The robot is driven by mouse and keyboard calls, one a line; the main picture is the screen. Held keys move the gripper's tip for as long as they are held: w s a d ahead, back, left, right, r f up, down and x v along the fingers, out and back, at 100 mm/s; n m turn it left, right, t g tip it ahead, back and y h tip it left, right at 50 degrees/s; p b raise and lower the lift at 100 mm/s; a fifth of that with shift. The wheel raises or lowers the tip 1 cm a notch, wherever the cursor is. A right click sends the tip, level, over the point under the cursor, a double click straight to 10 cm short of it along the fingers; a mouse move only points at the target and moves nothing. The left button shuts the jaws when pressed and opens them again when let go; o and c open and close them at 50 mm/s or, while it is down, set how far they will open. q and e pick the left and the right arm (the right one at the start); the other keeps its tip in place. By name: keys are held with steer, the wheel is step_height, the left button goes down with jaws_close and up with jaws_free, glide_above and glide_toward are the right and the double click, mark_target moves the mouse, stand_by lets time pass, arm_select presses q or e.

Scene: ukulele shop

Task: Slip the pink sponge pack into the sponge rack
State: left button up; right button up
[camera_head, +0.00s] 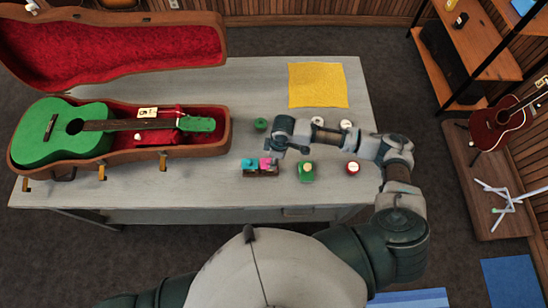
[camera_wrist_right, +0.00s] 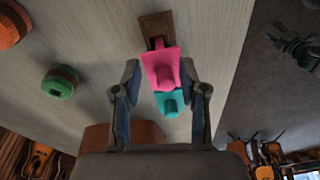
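A pink sponge pack (camera_head: 266,163) sits at the small brown sponge rack (camera_head: 262,174) near the table's front edge, beside a teal pack (camera_head: 249,164). In the right wrist view the pink pack (camera_wrist_right: 162,70) overlaps the wooden rack (camera_wrist_right: 156,28), with the teal pack (camera_wrist_right: 170,102) close to it; how deep the pink pack sits cannot be told. My right gripper (camera_head: 283,150) is right beside the pack. In its wrist view the fingers (camera_wrist_right: 160,68) are spread on both sides of the pink pack, with narrow gaps visible. My left gripper is out of view.
A green ukulele (camera_head: 65,135) lies in an open red-lined case (camera_head: 185,145) at the left. A yellow cloth (camera_head: 318,85) lies at the back. A green item (camera_head: 306,172) and a red one (camera_head: 352,168) stand right of the rack.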

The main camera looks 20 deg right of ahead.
steer(key=shift+r, duration=0.15)
step_height(320, 180, up, 12)
steer(key=d, duration=0.1)
steer(key=shift+d+f, duration=0.25)
steer(key=shift+d, duration=0.1)
